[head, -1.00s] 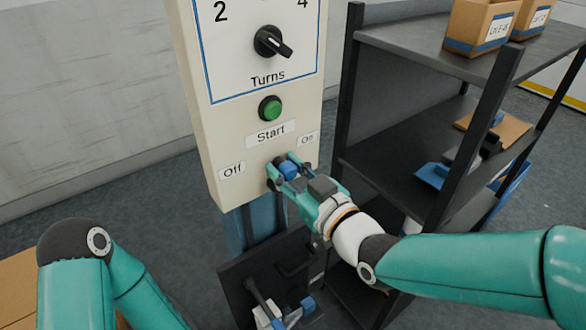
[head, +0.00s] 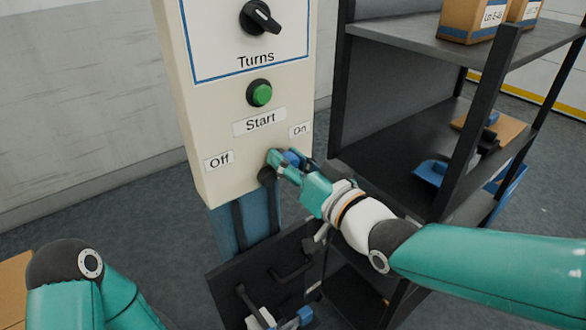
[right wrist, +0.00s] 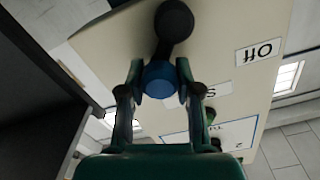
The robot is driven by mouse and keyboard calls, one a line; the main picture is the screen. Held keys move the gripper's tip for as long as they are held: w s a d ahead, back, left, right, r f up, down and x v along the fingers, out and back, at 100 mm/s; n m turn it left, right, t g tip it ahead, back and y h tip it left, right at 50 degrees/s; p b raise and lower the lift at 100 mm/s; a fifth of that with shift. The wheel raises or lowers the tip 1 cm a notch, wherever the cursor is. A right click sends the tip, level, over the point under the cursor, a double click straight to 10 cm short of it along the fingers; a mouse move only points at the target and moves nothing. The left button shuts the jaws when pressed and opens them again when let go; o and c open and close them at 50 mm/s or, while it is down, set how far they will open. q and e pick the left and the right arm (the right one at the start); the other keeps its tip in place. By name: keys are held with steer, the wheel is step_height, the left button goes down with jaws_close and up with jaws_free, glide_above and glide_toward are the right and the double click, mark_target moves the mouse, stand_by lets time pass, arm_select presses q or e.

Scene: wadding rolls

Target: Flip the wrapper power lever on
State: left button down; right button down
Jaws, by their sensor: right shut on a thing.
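The wrapper's cream control panel (head: 200,110) fills the middle of the head view, with an Off label (head: 219,160) at left and an On label (head: 299,129) at right. The power lever has a dark pivot (right wrist: 175,22) and a blue knob (right wrist: 162,80). My right gripper (right wrist: 160,78) is shut on the knob, one finger on each side. In the head view my right gripper (head: 285,160) sits low on the panel, below the On label, and partly hides the lever. The lever seems to lean right. My left gripper is out of view.
Above the lever are a green Start button (head: 260,93) and a black Turns dial (head: 260,17). A dark shelf unit (head: 400,130) with boxes stands close at right. Below the panel is a black plate (head: 265,265) with a handle.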

steer(key=shift+f+m, duration=0.25)
steer(key=shift+m, duration=0.15)
steer(key=c, duration=1.2)
jaws_free()
steer(key=o, duration=0.4)
steer(key=shift+w, duration=0.2)
steer(key=shift+s, duration=0.1)
steer(key=shift+r, duration=0.1)
steer(key=v, duration=1.2)
